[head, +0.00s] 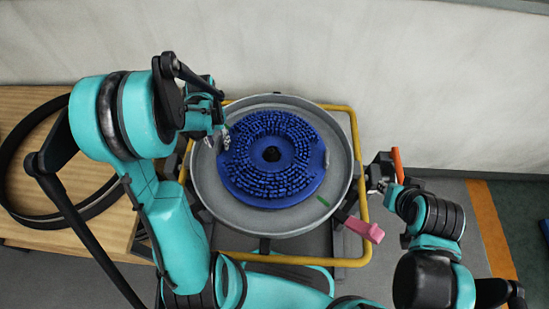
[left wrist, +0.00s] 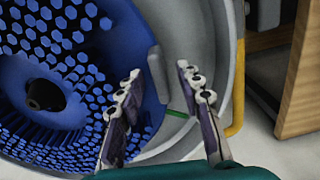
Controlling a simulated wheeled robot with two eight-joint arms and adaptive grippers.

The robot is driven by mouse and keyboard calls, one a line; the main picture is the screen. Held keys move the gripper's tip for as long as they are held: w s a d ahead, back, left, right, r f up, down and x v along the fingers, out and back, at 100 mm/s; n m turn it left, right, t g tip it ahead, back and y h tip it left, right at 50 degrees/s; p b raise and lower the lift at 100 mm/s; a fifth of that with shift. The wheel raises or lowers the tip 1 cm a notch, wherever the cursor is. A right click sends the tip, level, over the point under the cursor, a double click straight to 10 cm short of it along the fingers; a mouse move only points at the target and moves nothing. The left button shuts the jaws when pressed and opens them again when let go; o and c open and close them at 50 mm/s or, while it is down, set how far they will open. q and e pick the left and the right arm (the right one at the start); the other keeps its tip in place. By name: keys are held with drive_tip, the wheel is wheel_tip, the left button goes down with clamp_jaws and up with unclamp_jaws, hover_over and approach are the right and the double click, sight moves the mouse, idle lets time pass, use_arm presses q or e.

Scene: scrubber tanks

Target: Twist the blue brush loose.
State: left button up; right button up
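The round blue brush (head: 290,185) lies bristles up in a round grey pan (head: 215,200), with a dark hub at its centre. My left gripper (head: 221,138) is over the brush's left rim. In the left wrist view the brush (left wrist: 75,85) fills the left side. There my left gripper (left wrist: 158,70) is open, its two fingers apart on either side of a grey tab (left wrist: 157,75) at the brush's rim. I cannot tell whether the fingers touch the tab. My right gripper (head: 381,172) is right of the pan, beside an orange handle (head: 397,164); its fingers are unclear.
A yellow tube frame (head: 358,135) surrounds the pan. A pink-ended lever (head: 364,229) sticks out at the lower right. A green mark (head: 324,201) is on the pan. A wooden bench (head: 105,222) with a black ring (head: 25,215) stands left; a pale wall (head: 440,90) is behind.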

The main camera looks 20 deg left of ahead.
use_arm(q)
wheel_tip(320, 180, up, 12)
idle(0.5)
idle(0.5)
